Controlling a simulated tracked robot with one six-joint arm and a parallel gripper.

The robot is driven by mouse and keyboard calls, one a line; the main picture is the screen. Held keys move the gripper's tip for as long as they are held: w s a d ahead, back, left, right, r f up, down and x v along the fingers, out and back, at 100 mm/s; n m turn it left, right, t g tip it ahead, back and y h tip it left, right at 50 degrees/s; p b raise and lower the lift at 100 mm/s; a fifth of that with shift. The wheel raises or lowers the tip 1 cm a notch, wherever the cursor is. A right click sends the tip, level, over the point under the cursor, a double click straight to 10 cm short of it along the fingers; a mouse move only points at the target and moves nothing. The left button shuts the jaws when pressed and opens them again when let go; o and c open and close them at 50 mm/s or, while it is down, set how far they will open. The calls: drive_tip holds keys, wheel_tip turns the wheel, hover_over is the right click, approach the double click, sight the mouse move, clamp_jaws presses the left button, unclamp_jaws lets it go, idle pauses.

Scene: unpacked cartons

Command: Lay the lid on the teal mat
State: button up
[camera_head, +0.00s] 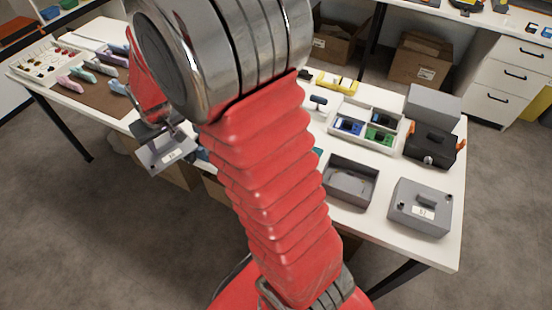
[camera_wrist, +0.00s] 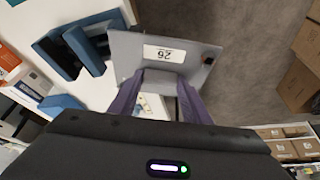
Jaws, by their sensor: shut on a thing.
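My gripper (camera_head: 160,132) is shut on a grey lid (camera_head: 168,154), left of my red arm in the head view. The lid is tilted and held out past the table's front edge, above the floor. In the wrist view, the two purple fingers of my gripper (camera_wrist: 160,84) close on the raised handle of the lid (camera_wrist: 125,48), which has a white number label and a dark spot at one corner. A small teal patch (camera_head: 318,152) shows at the right edge of my arm and may be part of the mat. My arm hides the middle of the table.
On the white table (camera_head: 392,238) stand an open grey box (camera_head: 347,186), a closed grey box (camera_head: 407,216), a divided white tray (camera_head: 362,113) and a black case (camera_head: 430,145). A brown mat (camera_head: 97,98) with several colored items lies at left. Blue pieces (camera_wrist: 68,50) lie near the lid.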

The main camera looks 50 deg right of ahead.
drive_tip(key=s+d+m, duration=0.1)
drive_tip(key=s+d, duration=0.4)
drive_tip(key=d, duration=0.4)
drive_tip(key=s+d+r+m+h, duration=0.1)
drive_tip(key=s+d, duration=0.4)
drive_tip(key=d, duration=0.3)
drive_tip(key=s+d+m, duration=0.2)
drive_tip(key=s+d, duration=0.3)
drive_tip(key=d, duration=0.4)
drive_tip(key=s+n+y, duration=0.2)
drive_tip(key=s+n, duration=0.4)
drive_tip(key=n, duration=0.2)
drive_tip(key=shift+s+a+r+y, duration=0.2)
drive_tip(key=shift+s+r+y, duration=0.1)
drive_tip(key=shift+s+r, duration=0.1)
drive_tip(key=shift+f, duration=0.15)
drive_tip(key=shift+f, duration=3)
drive_tip(key=shift+f, duration=1.9)
